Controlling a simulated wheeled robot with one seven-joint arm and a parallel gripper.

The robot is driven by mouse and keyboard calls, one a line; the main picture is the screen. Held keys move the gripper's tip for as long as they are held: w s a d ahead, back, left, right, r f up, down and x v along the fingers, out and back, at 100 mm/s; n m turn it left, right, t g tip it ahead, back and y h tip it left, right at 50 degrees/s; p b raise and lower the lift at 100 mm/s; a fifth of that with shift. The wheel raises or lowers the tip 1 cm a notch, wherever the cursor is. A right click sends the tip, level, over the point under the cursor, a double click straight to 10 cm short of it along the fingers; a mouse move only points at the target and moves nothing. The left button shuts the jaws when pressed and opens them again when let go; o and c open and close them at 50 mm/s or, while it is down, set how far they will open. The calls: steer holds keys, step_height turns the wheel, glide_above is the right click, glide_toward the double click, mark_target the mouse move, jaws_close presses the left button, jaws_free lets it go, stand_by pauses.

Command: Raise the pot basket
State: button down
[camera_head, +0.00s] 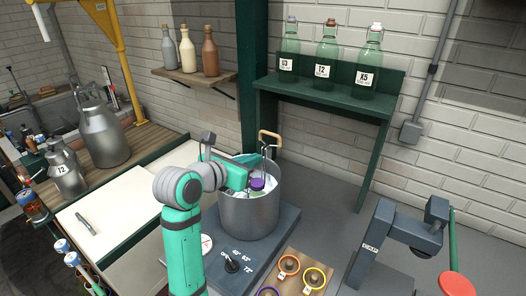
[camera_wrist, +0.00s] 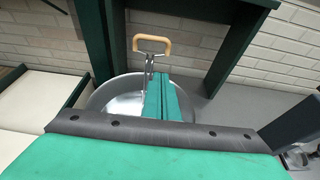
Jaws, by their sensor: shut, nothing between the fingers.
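A large metal pot (camera_head: 248,212) stands on a dark hot plate (camera_head: 262,238). The basket handle (camera_head: 269,140), wooden with metal rods, rises above the pot's far rim. In the wrist view the handle (camera_wrist: 152,42) stands behind my fingers, with its rods going down into the pot (camera_wrist: 122,92). A whitish content and a purple-topped item (camera_head: 257,184) show inside the pot in the head view. My gripper (camera_wrist: 162,98) is shut and empty, over the pot and on the near side of the handle. I cannot tell whether the fingertips touch the rods. The basket's body is hidden.
A green shelf (camera_head: 330,88) with several bottles stands behind on the right. A wooden board (camera_head: 298,270) with coloured rings lies in front of the pot. A grey stand (camera_head: 395,245) is at right. Milk cans (camera_head: 98,130) are at left.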

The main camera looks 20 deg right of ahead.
steer(key=x, duration=0.8)
steer(key=shift+s+d+f, duration=0.1)
steer(key=shift+s+d, duration=0.1)
steer(key=shift+d, duration=0.2)
steer(key=shift+w+d+f, duration=0.2)
steer(key=shift+w+d, duration=0.1)
steer(key=shift+w, duration=0.2)
steer(key=shift+r, duration=0.1)
step_height(320, 180, up, 12)
steer(key=shift+f, duration=0.2)
